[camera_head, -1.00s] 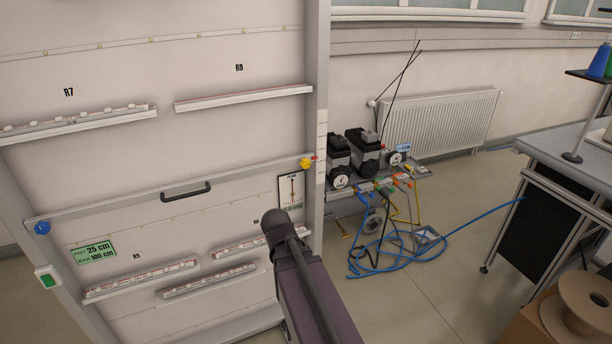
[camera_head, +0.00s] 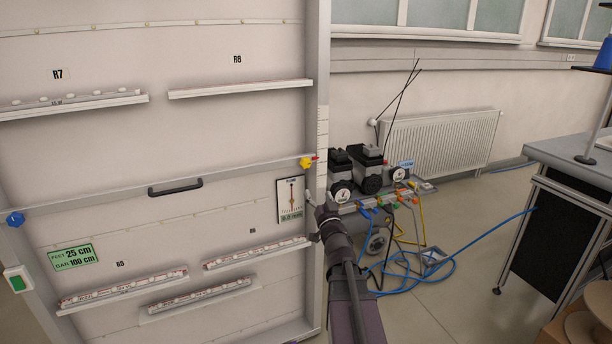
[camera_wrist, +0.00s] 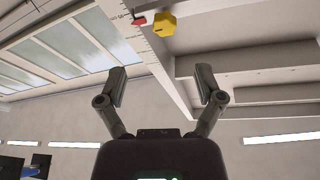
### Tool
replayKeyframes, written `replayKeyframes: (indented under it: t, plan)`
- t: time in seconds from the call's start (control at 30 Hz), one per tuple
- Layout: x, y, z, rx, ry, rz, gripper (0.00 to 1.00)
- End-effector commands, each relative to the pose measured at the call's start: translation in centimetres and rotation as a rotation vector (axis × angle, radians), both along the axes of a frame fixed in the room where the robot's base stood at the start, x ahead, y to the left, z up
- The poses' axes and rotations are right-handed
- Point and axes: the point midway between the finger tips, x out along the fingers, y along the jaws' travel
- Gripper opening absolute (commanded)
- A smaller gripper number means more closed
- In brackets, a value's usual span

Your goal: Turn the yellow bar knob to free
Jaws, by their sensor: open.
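The yellow bar knob (camera_head: 305,163) is at the right end of a horizontal bar (camera_head: 100,195) on the white panel, beside the frame's scaled upright. A small red part lies at its right side; its setting is too small to read. In the wrist view the yellow knob (camera_wrist: 165,25) is at the top, beyond my fingertips, with the red part (camera_wrist: 138,20) at its left. My gripper (camera_wrist: 161,75) is open and empty, its two fingers wide apart. In the head view my arm rises from the bottom, with its end below the knob and apart from it.
A blue knob (camera_head: 15,219) is at the bar's left end, and a black handle (camera_head: 175,186) is at its middle. A gauge card (camera_head: 290,199) hangs below the yellow knob. Pumps (camera_head: 365,167) and hoses crowd the space right of the upright.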

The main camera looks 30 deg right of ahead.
Motion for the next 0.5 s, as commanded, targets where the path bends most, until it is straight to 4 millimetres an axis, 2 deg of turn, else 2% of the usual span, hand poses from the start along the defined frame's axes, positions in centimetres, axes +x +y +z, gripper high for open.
replayKeyframes:
  t: [0.03, 0.5]
  plan:
    - [-0.22, -0.26, -0.43, -0.007, -0.021, 0.016, 0.86]
    - [-0.66, -0.25, 0.02, -0.022, -0.060, 0.054, 0.86]
